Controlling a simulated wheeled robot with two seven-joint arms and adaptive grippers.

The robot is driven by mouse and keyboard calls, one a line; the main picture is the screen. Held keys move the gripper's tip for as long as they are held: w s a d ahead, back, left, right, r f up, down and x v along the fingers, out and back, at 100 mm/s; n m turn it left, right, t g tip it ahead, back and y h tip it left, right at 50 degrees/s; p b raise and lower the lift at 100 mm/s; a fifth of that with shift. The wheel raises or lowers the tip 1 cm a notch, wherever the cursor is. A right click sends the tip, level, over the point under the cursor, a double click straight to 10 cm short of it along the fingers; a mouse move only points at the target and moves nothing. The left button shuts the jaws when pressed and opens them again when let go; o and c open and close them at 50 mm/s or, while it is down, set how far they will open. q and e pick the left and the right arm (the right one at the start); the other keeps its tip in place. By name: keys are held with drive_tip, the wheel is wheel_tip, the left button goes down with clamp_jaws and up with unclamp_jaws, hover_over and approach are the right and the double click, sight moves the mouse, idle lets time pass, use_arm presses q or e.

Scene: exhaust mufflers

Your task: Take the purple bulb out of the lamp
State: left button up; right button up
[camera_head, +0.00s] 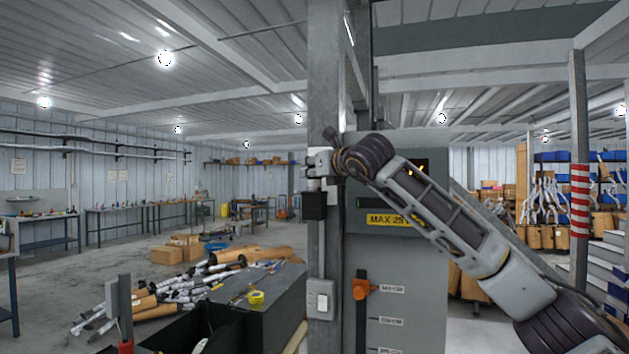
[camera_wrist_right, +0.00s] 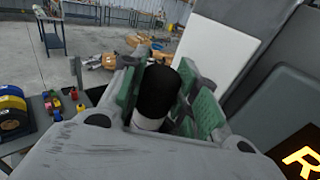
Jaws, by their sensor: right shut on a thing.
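My right gripper (camera_head: 318,160) is up against the grey steel post, at the height of the small fittings on it. In the right wrist view its green-padded fingers (camera_wrist_right: 155,88) are closed around a round piece (camera_wrist_right: 157,92) with a black body and a white collar. No purple shows on this piece, so I cannot tell whether it is the bulb. A small black box (camera_head: 314,206) is fixed to the post just below the gripper. No lamp is clearly recognisable. My left gripper is not in view.
The post (camera_head: 325,245) carries a white switch box (camera_head: 320,299). A grey cabinet (camera_head: 398,285) with an orange knob (camera_head: 361,289) stands right beside it. A dark bench (camera_head: 262,305) with yellow tape and mufflers (camera_head: 160,300) lie to the left. Open floor lies farther back left.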

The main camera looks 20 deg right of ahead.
drive_tip(key=shift+r, duration=0.15)
drive_tip(key=shift+r, duration=4.9)
